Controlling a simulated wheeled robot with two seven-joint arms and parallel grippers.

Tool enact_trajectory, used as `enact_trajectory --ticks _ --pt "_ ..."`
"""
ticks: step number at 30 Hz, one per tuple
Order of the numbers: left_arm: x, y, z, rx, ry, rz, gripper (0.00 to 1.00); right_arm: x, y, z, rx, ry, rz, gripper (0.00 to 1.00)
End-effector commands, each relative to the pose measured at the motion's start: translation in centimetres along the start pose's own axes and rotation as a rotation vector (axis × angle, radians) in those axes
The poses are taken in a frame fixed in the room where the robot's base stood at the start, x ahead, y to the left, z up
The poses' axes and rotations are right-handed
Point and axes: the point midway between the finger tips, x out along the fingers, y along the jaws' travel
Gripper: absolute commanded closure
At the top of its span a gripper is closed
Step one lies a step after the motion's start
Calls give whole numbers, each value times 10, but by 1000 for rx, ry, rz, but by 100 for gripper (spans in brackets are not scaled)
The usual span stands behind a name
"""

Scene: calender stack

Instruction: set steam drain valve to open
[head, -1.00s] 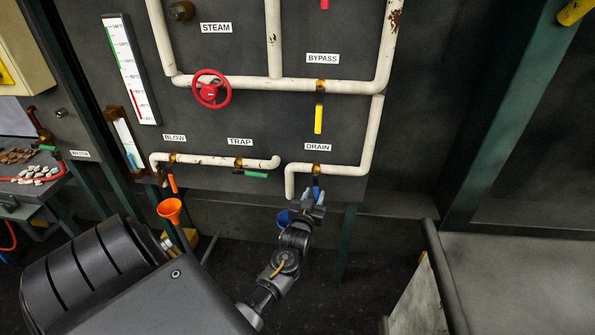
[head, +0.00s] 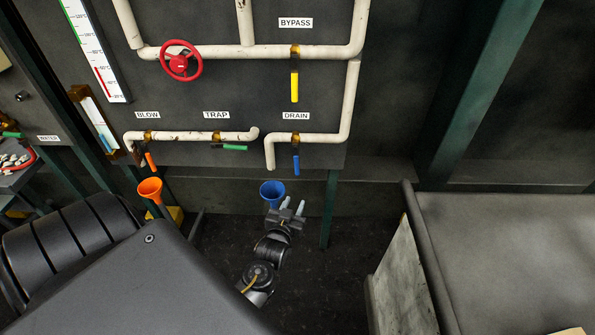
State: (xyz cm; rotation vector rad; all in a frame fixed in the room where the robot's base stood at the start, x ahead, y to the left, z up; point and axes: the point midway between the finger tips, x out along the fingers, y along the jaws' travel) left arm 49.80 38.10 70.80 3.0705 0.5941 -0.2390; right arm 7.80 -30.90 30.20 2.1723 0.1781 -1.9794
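The drain valve's blue handle (head: 296,165) hangs straight down from its brass body, under the DRAIN label (head: 296,116). It stands crosswise to the level white pipe (head: 320,138).
A blue funnel (head: 271,192) stands just left of my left gripper's fingers. An orange funnel (head: 150,188), an orange blow handle (head: 151,161) and a green trap handle (head: 234,147) are further left. A yellow bypass handle (head: 294,87) hangs above. A grey bench (head: 500,250) is at right.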

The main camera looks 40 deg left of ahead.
Motion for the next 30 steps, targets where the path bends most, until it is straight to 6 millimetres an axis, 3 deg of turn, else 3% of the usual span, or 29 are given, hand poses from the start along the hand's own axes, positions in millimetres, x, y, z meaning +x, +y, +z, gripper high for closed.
enact_trajectory --ticks 12,18,24,30 --pt "-19 25 81 66 -203 92 65 -17 -4 -3 1 3 -6 64" --pt "-32 32 113 91 -279 125 65 -22 -3 -4 1 4 -6 64" --pt "-40 35 130 105 -320 143 65 -24 0 -4 -1 3 -2 64" --pt "-42 36 134 109 -331 148 65 -25 4 -4 -3 3 3 64"
